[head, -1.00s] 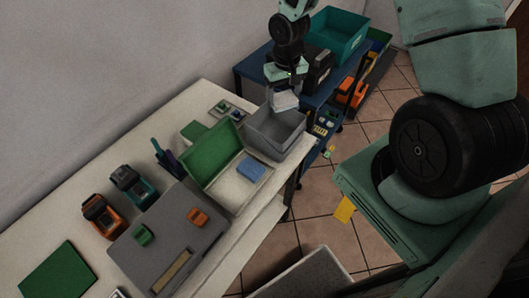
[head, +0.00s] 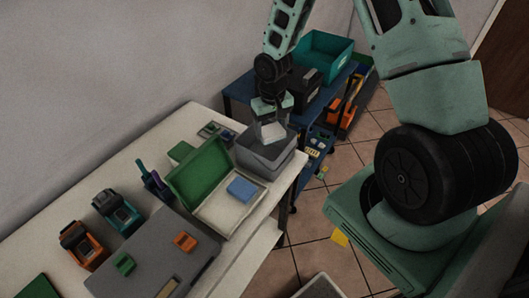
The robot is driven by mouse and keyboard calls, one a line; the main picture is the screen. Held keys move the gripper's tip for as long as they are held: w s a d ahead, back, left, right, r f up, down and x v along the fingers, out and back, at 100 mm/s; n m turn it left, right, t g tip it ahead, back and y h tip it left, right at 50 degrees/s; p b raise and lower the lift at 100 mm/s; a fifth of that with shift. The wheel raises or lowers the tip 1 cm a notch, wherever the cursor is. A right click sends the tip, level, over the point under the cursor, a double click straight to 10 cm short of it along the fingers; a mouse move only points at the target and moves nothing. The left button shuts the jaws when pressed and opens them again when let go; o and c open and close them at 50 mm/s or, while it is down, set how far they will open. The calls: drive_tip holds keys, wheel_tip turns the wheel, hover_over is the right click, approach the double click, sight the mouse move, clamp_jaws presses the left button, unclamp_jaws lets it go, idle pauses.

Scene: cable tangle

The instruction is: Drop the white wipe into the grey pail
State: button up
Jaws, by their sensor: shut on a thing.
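The white wipe (head: 272,132) hangs from my gripper (head: 270,114), which is shut on it and points down. The grey pail (head: 258,160) stands on the white table near its right end. The wipe is over the pail's opening, and its lower edge appears near rim level. I cannot tell whether it touches the pail. The fingertips are small and partly hidden by the wipe.
An open green-lidded box (head: 200,169) holding a blue sponge (head: 241,189) is left of the pail. A blue cart (head: 316,105) with a teal bin (head: 327,55) and a black box (head: 304,87) stands behind. Orange and teal devices stand on the table's left.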

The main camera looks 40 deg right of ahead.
drive_tip(key=o, duration=0.9)
drive_tip(key=shift+o, duration=0.2)
wheel_tip(320, 180, up, 17)
drive_tip(key=b, duration=0.1)
drive_tip(key=shift+r, duration=0.2)
drive_tip(key=s+a+r+n, duration=0.15)
drive_tip(key=s+a, duration=0.25)
drive_tip(key=a, duration=0.4)
drive_tip(key=s+a+r+n, duration=0.1)
drive_tip(key=s+a+n, duration=0.2)
drive_tip(key=s+a, duration=0.35)
drive_tip(key=s+a+n, duration=0.5)
drive_tip(key=s+a, duration=0.5)
drive_tip(key=s, duration=0.3)
drive_tip(key=shift+s+f+y, duration=0.15)
drive_tip(key=shift+s+y, duration=0.15)
drive_tip(key=shift+s, duration=0.1)
